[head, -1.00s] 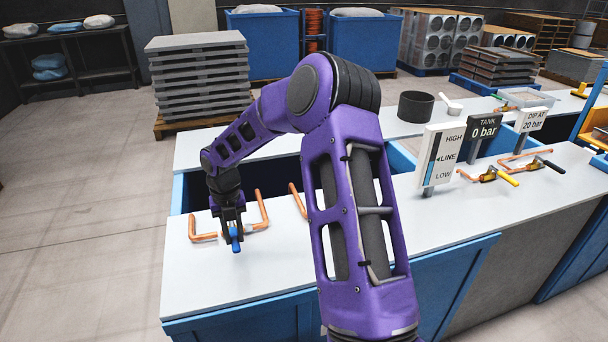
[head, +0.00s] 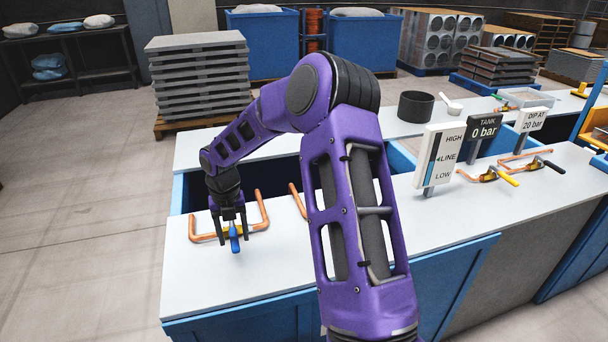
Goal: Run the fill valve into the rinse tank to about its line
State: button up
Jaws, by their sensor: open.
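A valve with a blue handle (head: 235,240) sits on a bent copper pipe (head: 264,212) on the near left counter. My gripper (head: 234,241) points down over it, its fingers apart on either side of the blue handle. Whether a finger touches the handle I cannot tell. A level gauge (head: 443,157) marked HIGH, LINE and LOW stands right of my arm; its strip shows blue, but the exact level is too small to read. A dark blue-edged opening (head: 262,178) in the counter lies behind my gripper, partly hidden by my arm; its inside level does not show.
Signs read TANK 0 bar (head: 485,130) and DIP AT 20 bar (head: 533,120). Valves with yellow (head: 507,180) and black (head: 553,166) handles lie at the right. A black pot (head: 415,106) stands behind. The front left counter (head: 205,285) is clear.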

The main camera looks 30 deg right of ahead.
jog(key=shift+r+p, duration=0.3)
jog(key=shift+r, duration=3.15)
